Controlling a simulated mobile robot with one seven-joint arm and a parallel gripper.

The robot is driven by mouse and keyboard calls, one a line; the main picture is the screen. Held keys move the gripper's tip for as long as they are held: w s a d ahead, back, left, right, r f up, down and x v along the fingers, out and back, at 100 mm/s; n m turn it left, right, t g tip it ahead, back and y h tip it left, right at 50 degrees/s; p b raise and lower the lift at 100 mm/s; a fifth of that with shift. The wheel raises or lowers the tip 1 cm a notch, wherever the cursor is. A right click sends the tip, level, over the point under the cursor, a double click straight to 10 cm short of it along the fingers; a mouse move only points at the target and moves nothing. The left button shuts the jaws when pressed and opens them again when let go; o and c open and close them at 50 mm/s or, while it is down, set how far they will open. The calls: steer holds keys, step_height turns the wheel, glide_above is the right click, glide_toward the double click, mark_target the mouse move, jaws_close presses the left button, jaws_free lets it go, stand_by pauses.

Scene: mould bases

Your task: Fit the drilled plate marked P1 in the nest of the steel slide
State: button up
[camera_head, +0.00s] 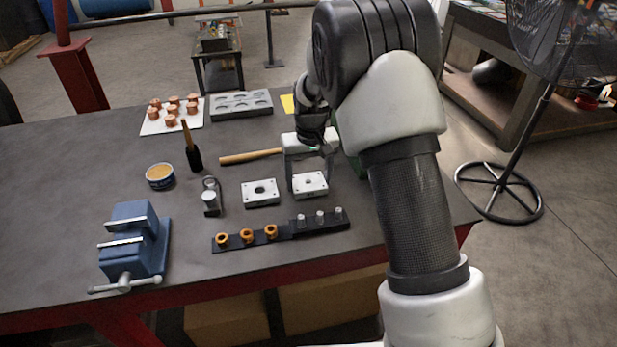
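Two pale drilled plates lie side by side near the middle of the bench: a left plate (260,193) with a large dark centre hole, and a right plate (310,185) with a smaller one. The marking P1 is not legible on either. My gripper (308,183) points down over the right plate, one finger at each side of it. I cannot tell whether the fingers touch it, or whether it rests on the bench. I cannot make out for sure which thing is the steel slide; a grey block with oval recesses (240,104) lies at the back.
A dark rail (290,231) with copper rings and metal pins lies in front of the plates. A blue vise (134,240), a tin (160,175), a brush (191,148) and a wooden handle (250,156) are to the left. The bench (60,190) is clear at far left.

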steer(key=c, duration=0.4)
steer(key=shift+r, duration=0.1)
steer(key=shift+r, duration=0.15)
steer(key=shift+r+p, duration=0.65)
steer(key=shift+r, duration=0.15)
